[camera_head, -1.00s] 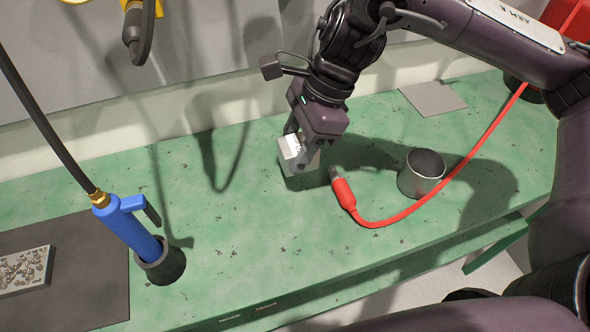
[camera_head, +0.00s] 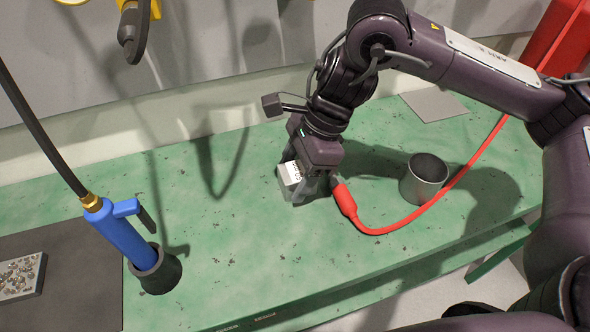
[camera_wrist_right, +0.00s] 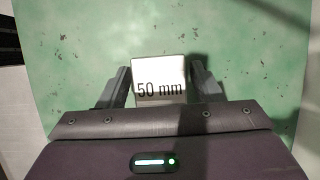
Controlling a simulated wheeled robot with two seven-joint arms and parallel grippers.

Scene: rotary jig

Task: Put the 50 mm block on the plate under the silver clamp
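The 50 mm block (camera_head: 291,181) is a pale silver cube with its label showing. My right gripper (camera_head: 308,173) is around it, low over the green bench. In the right wrist view, the block (camera_wrist_right: 160,74) sits between the two fingers (camera_wrist_right: 161,82), which look close against its sides, with the "50 mm" label facing the camera. I cannot tell whether its underside touches the bench. No silver clamp or plate beneath one is seen in these views. My left gripper is out of view.
A red connector (camera_head: 344,198) on a red cable lies just right of the block. A metal cup (camera_head: 424,180) stands farther right. A grey square (camera_head: 434,103) lies at the back. A blue nozzle (camera_head: 122,233) stands in a dark holder at left. The bench's middle-left is clear.

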